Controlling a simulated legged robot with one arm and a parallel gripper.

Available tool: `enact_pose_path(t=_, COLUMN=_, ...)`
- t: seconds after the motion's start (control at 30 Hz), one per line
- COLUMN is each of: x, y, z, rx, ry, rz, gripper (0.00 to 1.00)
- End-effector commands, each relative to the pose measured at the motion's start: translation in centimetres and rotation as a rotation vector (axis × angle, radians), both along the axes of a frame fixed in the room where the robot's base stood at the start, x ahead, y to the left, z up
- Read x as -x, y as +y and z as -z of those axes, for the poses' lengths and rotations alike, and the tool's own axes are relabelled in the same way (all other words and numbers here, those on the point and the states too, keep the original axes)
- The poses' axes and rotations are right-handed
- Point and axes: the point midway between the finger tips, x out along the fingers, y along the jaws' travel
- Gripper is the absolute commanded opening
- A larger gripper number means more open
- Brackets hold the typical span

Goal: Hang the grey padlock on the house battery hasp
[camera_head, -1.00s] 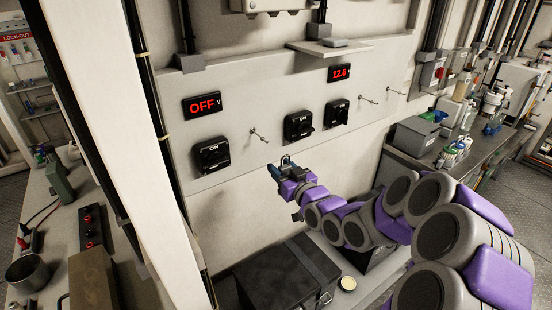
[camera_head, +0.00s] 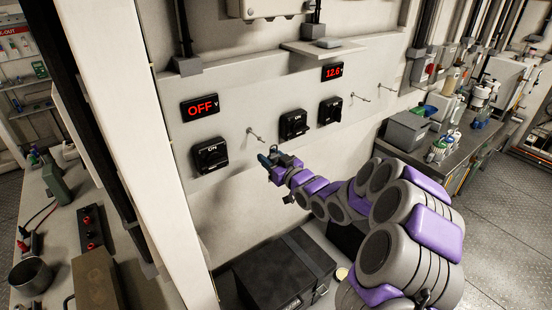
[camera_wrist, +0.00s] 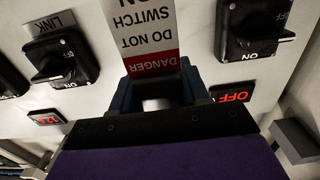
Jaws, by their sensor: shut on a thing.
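My gripper (camera_head: 268,160) is in front of the wall panel, below and right of a pin-like fitting (camera_head: 254,134). A black rotary switch (camera_head: 210,156) is under a red OFF display (camera_head: 200,107). It also shows in the wrist view (camera_wrist: 252,32). No house battery label is readable, so I cannot tell which hasp is its own.
Two more switches (camera_head: 293,124) (camera_head: 330,110) and further pins (camera_head: 360,97) are on the panel to the right. A black chest (camera_head: 275,270) stands on the floor below. A white post (camera_head: 125,150) stands at the left. A bench (camera_head: 455,150) is at the right.

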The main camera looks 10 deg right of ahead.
Motion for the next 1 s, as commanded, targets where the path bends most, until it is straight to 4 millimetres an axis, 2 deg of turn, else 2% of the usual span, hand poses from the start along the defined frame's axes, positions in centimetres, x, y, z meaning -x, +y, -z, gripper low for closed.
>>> enact_pose_path(t=0.33, x=-1.8, y=0.0, z=0.0, rx=-0.006, ry=-0.003, rz=0.002, gripper=0.08)
enact_pose_path(t=0.7, x=-3.6, y=1.3, z=0.3, rx=-0.001, ry=0.0, rz=0.001, gripper=0.08)
enact_pose_path(t=1.0, x=-5.1, y=1.6, z=0.4, rx=-0.002, ry=-0.001, rz=0.002, gripper=0.08)
